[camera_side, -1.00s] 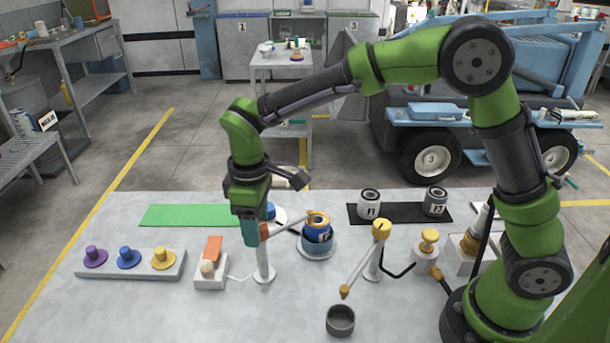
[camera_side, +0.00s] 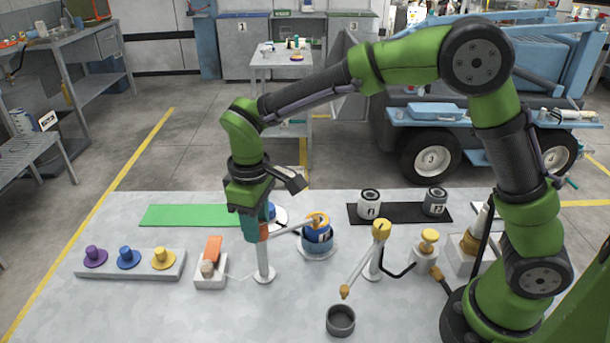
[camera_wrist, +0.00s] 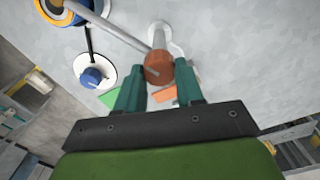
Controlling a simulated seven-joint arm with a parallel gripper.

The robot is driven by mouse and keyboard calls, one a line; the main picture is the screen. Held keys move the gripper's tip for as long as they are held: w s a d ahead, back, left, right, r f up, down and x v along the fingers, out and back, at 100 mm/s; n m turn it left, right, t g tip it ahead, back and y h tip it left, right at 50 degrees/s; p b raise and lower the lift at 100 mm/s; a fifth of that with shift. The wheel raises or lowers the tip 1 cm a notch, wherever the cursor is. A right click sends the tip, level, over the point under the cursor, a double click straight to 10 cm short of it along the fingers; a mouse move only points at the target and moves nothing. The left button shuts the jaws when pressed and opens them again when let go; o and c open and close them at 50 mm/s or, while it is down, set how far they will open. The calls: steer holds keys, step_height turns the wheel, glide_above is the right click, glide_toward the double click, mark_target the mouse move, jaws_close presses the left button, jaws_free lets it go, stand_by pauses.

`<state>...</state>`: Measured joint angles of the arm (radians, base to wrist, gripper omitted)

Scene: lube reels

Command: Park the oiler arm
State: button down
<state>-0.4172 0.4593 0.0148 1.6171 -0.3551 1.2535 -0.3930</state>
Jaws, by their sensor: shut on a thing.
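The oiler arm on the left is a pale rod (camera_side: 287,230) on a white post (camera_side: 263,264) with a rust-coloured cap (camera_side: 263,231). The cap also shows between my fingers in the wrist view (camera_wrist: 158,68). My gripper (camera_side: 263,222) is shut on this cap from above, with its teal fingers (camera_wrist: 160,86) on either side. The rod reaches right to the blue reel (camera_side: 318,236) with an orange-yellow ring; its tip overlaps the reel in the picture, and I cannot tell whether they touch.
A second post arm with a yellow cap (camera_side: 381,229) stands right, its tip near a dark cup (camera_side: 340,320). A rack (camera_side: 130,265) with purple, blue and yellow knobs, a box with an orange flap (camera_side: 212,249), a green mat (camera_side: 190,215) and canisters (camera_side: 370,203) surround it. The front left is clear.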

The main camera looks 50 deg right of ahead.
steer(key=m, duration=0.4)
steer(key=shift+d, duration=0.1)
steer(key=m, duration=0.8)
steer(key=shift+d, duration=0.1)
steer(key=shift+m, duration=2.1)
steer(key=shift+d+r, duration=0.1)
steer(key=c, duration=0.7)
jaws_free()
steer(key=shift+s, duration=0.1)
step_height(320, 180, up, 17)
